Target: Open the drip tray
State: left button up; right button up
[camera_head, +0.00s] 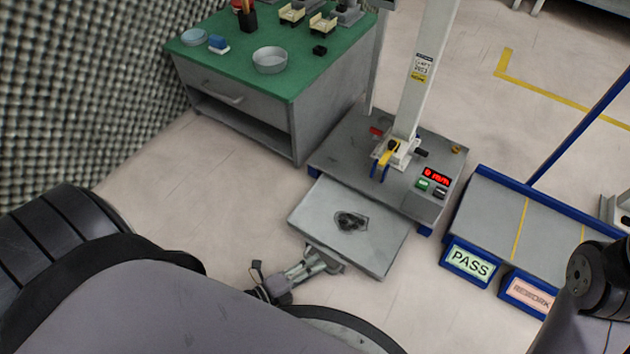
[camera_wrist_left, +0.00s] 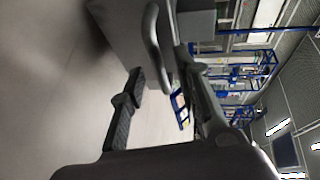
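The drip tray (camera_head: 315,208) is a flat grey tray that sticks out from the front of the machine's base (camera_head: 345,145) in the head view. A dark patch lies on its middle. My left gripper (camera_head: 325,262) is at the tray's front edge, its fingertips partly hidden by the tray. In the left wrist view my left gripper (camera_wrist_left: 168,95) has its two fingers apart. A curved grey handle (camera_wrist_left: 154,45) shows between and beyond them, nearer the right finger; contact cannot be told. My right gripper is out of view; only part of my right arm shows at the lower right.
A green-topped bench (camera_head: 330,70) with a drawer stands behind left, holding a bowl (camera_head: 270,60) and small parts. A blue-edged platform with PASS (camera_head: 470,263) and REWORK (camera_head: 530,294) signs is at right. Bare floor lies around the tray's front.

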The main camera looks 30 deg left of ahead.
pick_arm(q)
jog(key=v, duration=1.1)
jog(key=shift+s, duration=0.1)
